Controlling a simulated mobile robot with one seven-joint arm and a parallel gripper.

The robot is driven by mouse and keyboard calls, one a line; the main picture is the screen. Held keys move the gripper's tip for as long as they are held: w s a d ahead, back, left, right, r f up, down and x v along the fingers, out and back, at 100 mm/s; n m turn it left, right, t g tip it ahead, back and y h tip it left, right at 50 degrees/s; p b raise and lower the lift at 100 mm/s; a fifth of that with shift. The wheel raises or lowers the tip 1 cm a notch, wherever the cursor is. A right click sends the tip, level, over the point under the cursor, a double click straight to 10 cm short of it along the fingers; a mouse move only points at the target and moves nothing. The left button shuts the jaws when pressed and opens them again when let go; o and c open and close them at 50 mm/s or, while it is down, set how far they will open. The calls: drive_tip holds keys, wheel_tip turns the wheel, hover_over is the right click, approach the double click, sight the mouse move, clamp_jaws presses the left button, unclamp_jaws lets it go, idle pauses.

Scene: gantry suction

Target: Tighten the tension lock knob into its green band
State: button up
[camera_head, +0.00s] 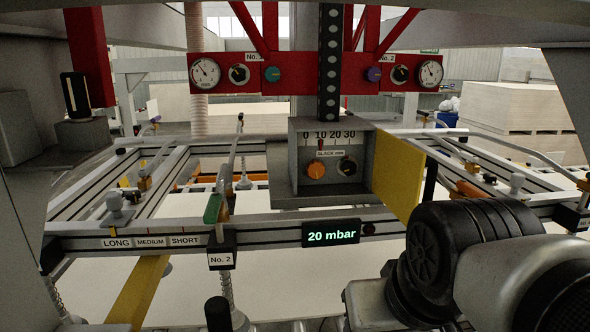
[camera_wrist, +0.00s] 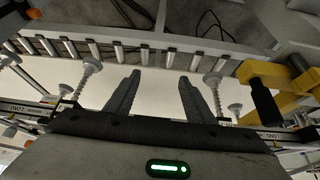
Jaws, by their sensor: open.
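A grey box (camera_head: 283,172) hangs at the centre of the head view, with a 0 to 30 scale marked "SLACK mm" and a red pointer near 10. Its face carries an orange knob (camera_head: 315,169) and a black knob (camera_head: 346,166). I cannot tell which is the tension lock knob, and I make out no green band around either. My gripper (camera_wrist: 159,76) is open and empty in the wrist view, its dark fingers spread above a pale sheet. The knobs are not seen there. My arm fills the lower right of the head view; my fingers are hidden there.
A yellow plate (camera_head: 398,176) stands beside the box on the right. A rail with a "20 mbar" display (camera_head: 331,234) crosses below it. A red panel (camera_head: 215,84) with gauges and knobs is above. Suction cups on springs (camera_wrist: 89,78) flank my fingers in the wrist view.

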drive_tip(key=w+d+n+t+h+b, duration=0.1)
drive_tip(key=w+b, duration=0.3)
drive_tip(key=b, duration=0.1)
drive_tip(key=n+t+h+b, duration=0.3)
drive_tip(key=n+t+b, duration=0.4)
drive_tip(key=b, duration=1.1)
approach(350, 169)
drive_tip(key=shift+m+t, duration=0.3)
drive_tip(key=shift+t, duration=0.2)
drive_tip(key=x, duration=0.5)
drive_tip(key=b+x, duration=0.1)
drive_tip(key=x, duration=0.1)
drive_tip(key=shift+w+d+f, duration=0.2)
drive_tip(key=shift+w+f, duration=0.05)
drive_tip(key=shift+f, duration=0.25)
